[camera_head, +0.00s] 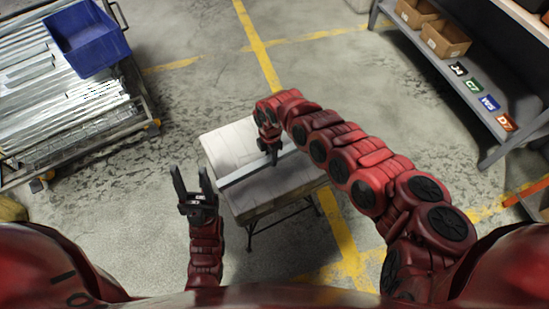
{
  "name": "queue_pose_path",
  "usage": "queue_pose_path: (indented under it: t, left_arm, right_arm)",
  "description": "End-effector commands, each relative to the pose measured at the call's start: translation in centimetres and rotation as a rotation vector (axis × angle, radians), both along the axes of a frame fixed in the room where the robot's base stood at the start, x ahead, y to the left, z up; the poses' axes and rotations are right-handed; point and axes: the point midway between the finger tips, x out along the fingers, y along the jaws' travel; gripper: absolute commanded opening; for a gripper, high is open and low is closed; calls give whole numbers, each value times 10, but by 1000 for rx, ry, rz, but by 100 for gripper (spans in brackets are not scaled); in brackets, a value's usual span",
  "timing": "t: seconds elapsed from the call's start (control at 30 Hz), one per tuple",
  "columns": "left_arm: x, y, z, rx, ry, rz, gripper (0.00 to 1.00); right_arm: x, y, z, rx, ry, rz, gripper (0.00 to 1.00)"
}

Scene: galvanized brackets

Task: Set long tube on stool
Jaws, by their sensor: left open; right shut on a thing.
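The long tube (242,173) is a pale, straight metal piece lying across the top of the stool, or just over it; I cannot tell whether it touches. The stool (258,203) has a grey, worn, square top and thin dark legs. My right gripper (270,158) points down over the stool and is shut on the tube near its right part. My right forearm hides some of the stool's right side. My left gripper (192,182) is open and empty, left of the stool, with its fingers pointing away from me.
A cart (140,118) at the upper left holds many metal lengths and a blue bin (88,38). A grey shelf (470,92) with cardboard boxes (445,38) and label cards stands at the upper right. The concrete floor between them, with yellow lines, is clear.

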Motion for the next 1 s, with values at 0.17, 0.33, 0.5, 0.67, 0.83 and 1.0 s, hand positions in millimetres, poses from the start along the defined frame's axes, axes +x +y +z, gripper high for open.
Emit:
queue_pose_path:
  t: [0.17,0.33,0.5,0.67,0.83,1.0]
  left_arm:
    - [0,0,2,0,0,0,50]
    - [0,0,-3,0,0,0,50]
    - [0,0,-4,0,0,0,50]
    - [0,0,-4,0,0,0,50]
    - [0,0,-8,0,0,0,50]
    - [0,0,-6,0,0,0,50]
  right_arm:
    - [4,-11,-3,2,-1,1,0]
    - [3,-10,-27,4,1,1,0]
    - [4,-12,-37,1,-2,0,0]
    - [4,-13,-36,1,-2,0,0]
    - [4,-13,-40,0,-2,0,0]
    - [4,-13,-39,1,-1,-1,67]
